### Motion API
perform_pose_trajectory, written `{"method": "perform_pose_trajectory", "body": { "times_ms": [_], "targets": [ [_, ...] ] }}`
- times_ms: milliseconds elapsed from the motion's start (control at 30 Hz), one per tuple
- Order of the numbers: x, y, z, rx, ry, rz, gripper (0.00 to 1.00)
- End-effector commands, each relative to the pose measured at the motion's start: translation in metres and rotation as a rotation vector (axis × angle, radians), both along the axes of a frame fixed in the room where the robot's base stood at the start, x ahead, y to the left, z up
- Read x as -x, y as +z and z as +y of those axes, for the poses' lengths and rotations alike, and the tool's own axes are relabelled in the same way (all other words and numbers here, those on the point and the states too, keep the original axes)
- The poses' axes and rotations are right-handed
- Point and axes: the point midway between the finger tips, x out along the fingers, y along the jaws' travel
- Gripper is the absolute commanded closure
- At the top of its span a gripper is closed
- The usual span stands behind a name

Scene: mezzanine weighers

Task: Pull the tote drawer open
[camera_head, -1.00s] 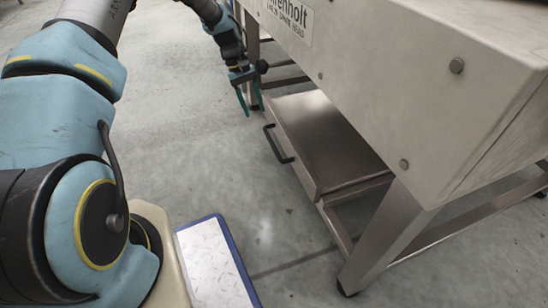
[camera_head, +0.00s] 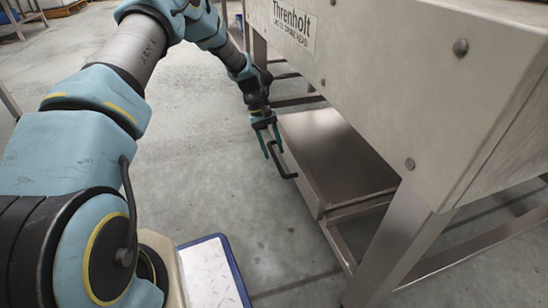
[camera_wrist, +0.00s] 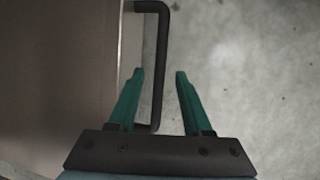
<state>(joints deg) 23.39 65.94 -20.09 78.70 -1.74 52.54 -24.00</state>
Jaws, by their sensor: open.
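The tote drawer (camera_head: 330,150) is a flat brown-grey metal drawer low under the large machine body. Its dark bar handle (camera_head: 287,172) stands out from its left side. My gripper (camera_head: 270,146) is at the far end of the handle, with green fingers pointing down. In the wrist view the handle (camera_wrist: 163,55) runs between the two open green fingers (camera_wrist: 160,85), nearer the left one. The drawer's surface (camera_wrist: 60,70) fills the left of that view. I cannot tell whether either finger touches the handle.
The pale machine housing (camera_head: 400,80), labelled Threnholt, overhangs the drawer. A metal leg (camera_head: 390,245) stands at the near right. A blue-edged white platform (camera_head: 212,275) lies at the bottom. Concrete floor left of the drawer is clear.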

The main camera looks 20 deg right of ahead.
Motion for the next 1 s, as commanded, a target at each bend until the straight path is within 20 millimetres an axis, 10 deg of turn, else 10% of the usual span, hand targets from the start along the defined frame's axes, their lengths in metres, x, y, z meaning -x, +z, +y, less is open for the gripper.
{"method": "perform_pose_trajectory", "body": {
  "times_ms": [400,833,1000],
  "targets": [
    [0.0073,-0.0165,-0.0027,0.001,-0.001,-0.001,0.50],
    [0.0070,-0.0164,-0.0025,0.001,-0.001,-0.001,0.99],
    [0.0069,-0.0163,-0.0025,0.001,-0.001,-0.001,1.00]
  ]
}}
